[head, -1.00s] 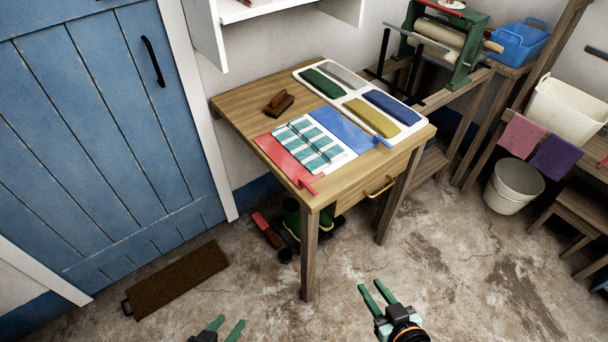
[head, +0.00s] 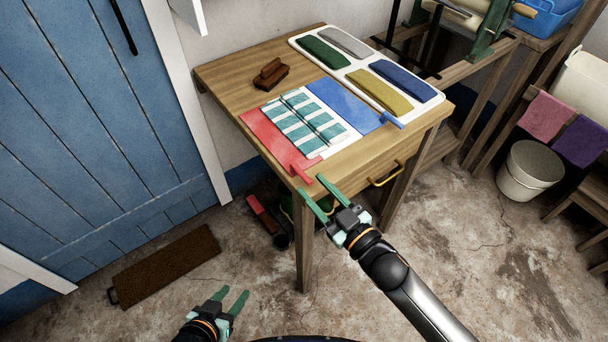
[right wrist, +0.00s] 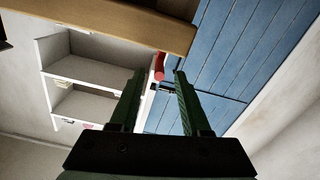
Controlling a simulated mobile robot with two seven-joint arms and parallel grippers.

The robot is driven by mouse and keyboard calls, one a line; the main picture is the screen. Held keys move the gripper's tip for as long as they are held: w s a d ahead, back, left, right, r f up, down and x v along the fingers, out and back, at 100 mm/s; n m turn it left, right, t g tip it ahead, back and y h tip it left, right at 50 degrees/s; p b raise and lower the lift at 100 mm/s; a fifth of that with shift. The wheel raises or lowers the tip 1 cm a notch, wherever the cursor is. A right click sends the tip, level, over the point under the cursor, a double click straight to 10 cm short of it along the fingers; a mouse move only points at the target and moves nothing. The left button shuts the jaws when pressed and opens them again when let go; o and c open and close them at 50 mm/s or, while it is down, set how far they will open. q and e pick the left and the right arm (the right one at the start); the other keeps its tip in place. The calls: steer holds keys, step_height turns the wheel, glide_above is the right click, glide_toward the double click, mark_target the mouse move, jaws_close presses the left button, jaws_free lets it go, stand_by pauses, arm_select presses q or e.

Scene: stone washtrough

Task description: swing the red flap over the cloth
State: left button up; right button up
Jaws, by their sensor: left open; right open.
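The red flap (head: 263,134) lies flat on the wooden table (head: 225,82), at the left of the folding board, with a red tab (head: 305,168) at its front corner. The striped teal and white cloth (head: 308,126) lies on the board's white middle, beside the red flap. A blue flap (head: 345,106) lies flat at its right. My right gripper (head: 322,196) is open and empty at the table's front edge, near the red tab. In the right wrist view a red piece (right wrist: 159,67) shows between the open fingers. My left gripper (head: 230,302) is open and empty, low over the floor.
A brown brush-like block (head: 270,75) sits at the table's back left. A white tray (head: 349,66) with several folded coloured cloths lies at the back right. A yellow drawer handle (head: 386,175) juts from the front. A blue door (head: 80,110) stands left.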

steer(key=shift+x, duration=2.3)
jaws_close()
